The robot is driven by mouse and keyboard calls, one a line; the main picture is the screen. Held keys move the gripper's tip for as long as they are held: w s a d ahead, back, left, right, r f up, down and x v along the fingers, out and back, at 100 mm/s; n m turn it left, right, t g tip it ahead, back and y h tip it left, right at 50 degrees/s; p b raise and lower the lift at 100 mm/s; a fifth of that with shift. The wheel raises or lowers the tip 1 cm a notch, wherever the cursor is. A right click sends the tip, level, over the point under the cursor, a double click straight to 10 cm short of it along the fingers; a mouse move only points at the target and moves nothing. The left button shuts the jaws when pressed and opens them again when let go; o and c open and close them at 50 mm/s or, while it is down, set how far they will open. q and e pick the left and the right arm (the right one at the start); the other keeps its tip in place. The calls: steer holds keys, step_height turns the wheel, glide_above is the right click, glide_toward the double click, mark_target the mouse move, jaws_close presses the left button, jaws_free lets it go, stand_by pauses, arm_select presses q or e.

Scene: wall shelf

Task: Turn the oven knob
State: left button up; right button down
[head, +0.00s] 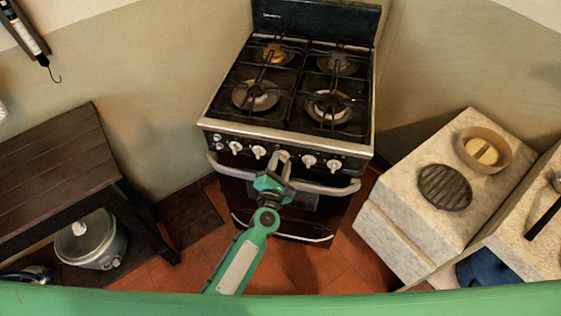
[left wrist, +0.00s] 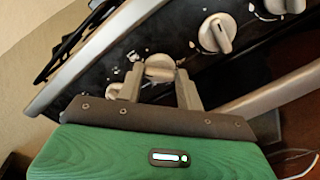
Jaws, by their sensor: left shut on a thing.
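The oven (head: 288,133) stands at the back centre with a row of white knobs along its front panel. My left gripper (head: 283,160) reaches up from below to a knob near the middle of the row. In the left wrist view, the two fingers of my left gripper (left wrist: 160,85) are closed around this oven knob (left wrist: 160,67), which shows between them. Another knob (left wrist: 216,33) sits free to the right, and one more (left wrist: 284,4) is beyond it. The gripped knob is mostly hidden by the gripper in the head view. My right gripper is not in view.
The silver oven door handle (head: 325,187) runs just below the knobs, close to my left gripper. A dark wooden table (head: 60,170) stands at the left, with a pot (head: 90,243) below it. A stone counter (head: 400,205) with a bowl (head: 484,150) stands at the right.

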arm_select(q)
steer(key=shift+m+p, duration=0.3)
steer(key=shift+m, duration=0.7)
steer(key=shift+m+p, duration=0.3)
steer(key=shift+m, duration=0.6)
steer(key=m+p, duration=0.1)
steer(key=m, duration=0.2)
steer(key=shift+f+m, duration=0.1)
steer(key=shift+m, duration=0.8)
steer(key=shift+f, duration=0.1)
steer(key=o, duration=1)
